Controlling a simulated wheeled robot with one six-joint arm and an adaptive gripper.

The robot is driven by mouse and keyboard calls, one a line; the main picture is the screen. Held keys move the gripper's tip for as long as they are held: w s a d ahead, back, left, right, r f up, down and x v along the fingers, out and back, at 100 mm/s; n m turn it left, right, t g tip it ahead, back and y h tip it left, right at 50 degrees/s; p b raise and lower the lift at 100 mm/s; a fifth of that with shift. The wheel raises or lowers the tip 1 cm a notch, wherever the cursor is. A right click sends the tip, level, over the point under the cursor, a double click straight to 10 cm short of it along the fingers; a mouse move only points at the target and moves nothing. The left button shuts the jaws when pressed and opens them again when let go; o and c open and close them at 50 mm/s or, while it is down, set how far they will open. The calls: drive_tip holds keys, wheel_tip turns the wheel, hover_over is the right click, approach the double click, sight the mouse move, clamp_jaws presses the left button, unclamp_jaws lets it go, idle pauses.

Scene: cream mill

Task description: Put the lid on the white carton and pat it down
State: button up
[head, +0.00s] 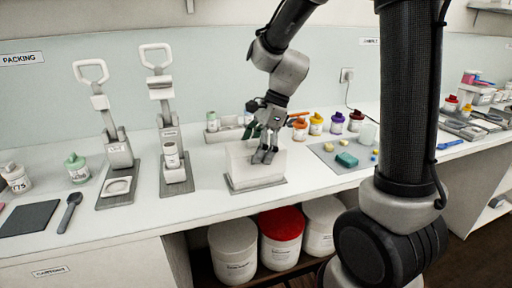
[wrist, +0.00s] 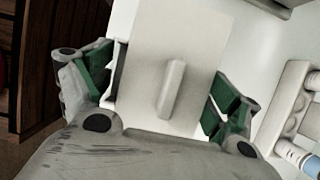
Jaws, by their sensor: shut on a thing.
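The white carton (head: 258,181) stands on a grey mat on the bench, in front of my gripper. In the wrist view a flat white lid (wrist: 197,60) with a raised bar-shaped handle (wrist: 171,89) lies between my finger pads. My gripper (head: 265,156) points down at the carton, and its fingers overlap the white surfaces there. Whether the lid touches the carton is hard to tell, since white parts merge.
Two lever presses (head: 118,150) (head: 170,150) stand to the left. A grey mat (head: 322,154) with a green block (head: 346,160) lies to the right, with several colour-capped jars behind. A small rack (head: 222,133) stands behind the carton. Tubs (head: 233,250) sit under the bench.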

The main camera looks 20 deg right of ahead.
drive_tip(key=shift+f, duration=0.35)
idle(0.4)
drive_tip(key=o, duration=0.8)
drive_tip(key=shift+c, duration=0.2)
drive_tip(key=shift+r, duration=3.55)
